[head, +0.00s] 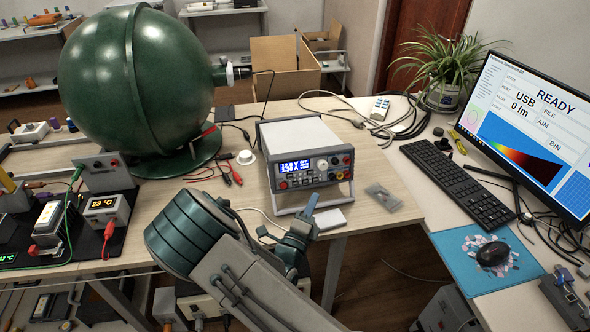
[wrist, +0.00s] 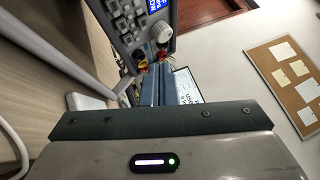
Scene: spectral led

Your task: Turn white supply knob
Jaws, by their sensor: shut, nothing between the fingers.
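The power supply (head: 305,160) is a grey box with a white top and a lit blue display, standing on the wooden table. Its white knob (wrist: 162,32) shows on the front panel in the wrist view, near the panel's lower right corner. My gripper (head: 312,202) is shut and empty, in front of and below the supply's panel. In the wrist view its bluish fingers (wrist: 166,82) sit below the knob, apart from it.
Red and yellow terminals (wrist: 141,62) sit beside the knob. A white cord and a small white pad (head: 330,219) lie at the table's front edge. The green sphere (head: 135,78) stands to the left. A monitor (head: 525,120) and keyboard (head: 460,186) are on the right desk.

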